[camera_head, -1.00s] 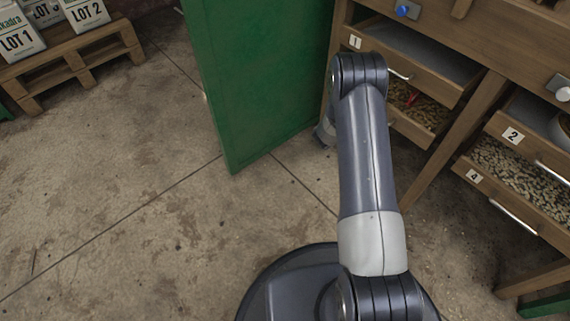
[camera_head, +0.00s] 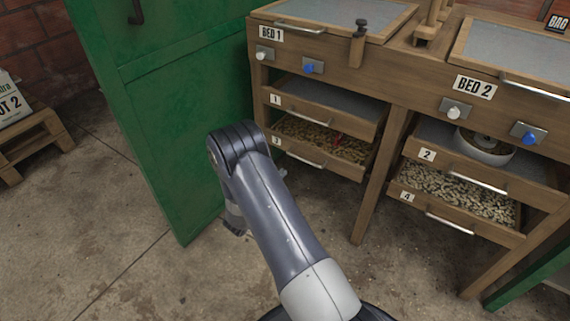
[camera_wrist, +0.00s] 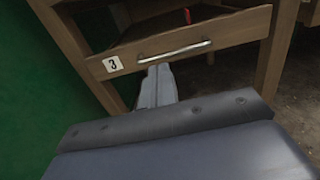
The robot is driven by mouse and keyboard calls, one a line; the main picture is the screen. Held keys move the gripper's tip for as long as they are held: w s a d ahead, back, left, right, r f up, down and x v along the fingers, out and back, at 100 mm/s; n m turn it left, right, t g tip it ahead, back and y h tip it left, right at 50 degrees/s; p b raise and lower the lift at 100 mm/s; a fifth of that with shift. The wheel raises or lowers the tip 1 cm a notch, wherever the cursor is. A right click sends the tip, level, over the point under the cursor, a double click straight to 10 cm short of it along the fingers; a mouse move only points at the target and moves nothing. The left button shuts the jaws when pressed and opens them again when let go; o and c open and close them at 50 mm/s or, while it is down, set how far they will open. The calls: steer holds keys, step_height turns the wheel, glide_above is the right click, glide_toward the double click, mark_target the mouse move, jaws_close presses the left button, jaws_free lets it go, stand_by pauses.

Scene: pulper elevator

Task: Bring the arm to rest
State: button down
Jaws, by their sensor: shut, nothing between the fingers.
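My arm reaches forward from the bottom of the head view, bends at its elbow and drops beside the green door. My gripper (camera_head: 238,227) shows only partly behind the arm, low near the floor. In the wrist view, my gripper (camera_wrist: 157,80) points at the front of drawer 3 (camera_wrist: 185,45), just below its metal handle. Its fingers are together with nothing between them. I cannot tell whether the fingertips touch the drawer.
The green door (camera_head: 165,110) stands close on the left of the arm. The wooden bed stand (camera_head: 385,85) has drawers 1 to 4, with beans in some. A white bowl (camera_head: 484,152) sits in drawer 2. A pallet (camera_head: 35,140) lies far left. Floor is clear at lower left.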

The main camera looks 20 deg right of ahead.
mark_target(305, 147)
steer(key=shift+s+a, duration=0.15)
steer(key=shift+a, duration=0.05)
steer(key=b+x, duration=0.2)
steer(key=x, duration=1.1)
steer(key=shift+d, duration=0.25)
steer(key=shift+b, duration=0.3)
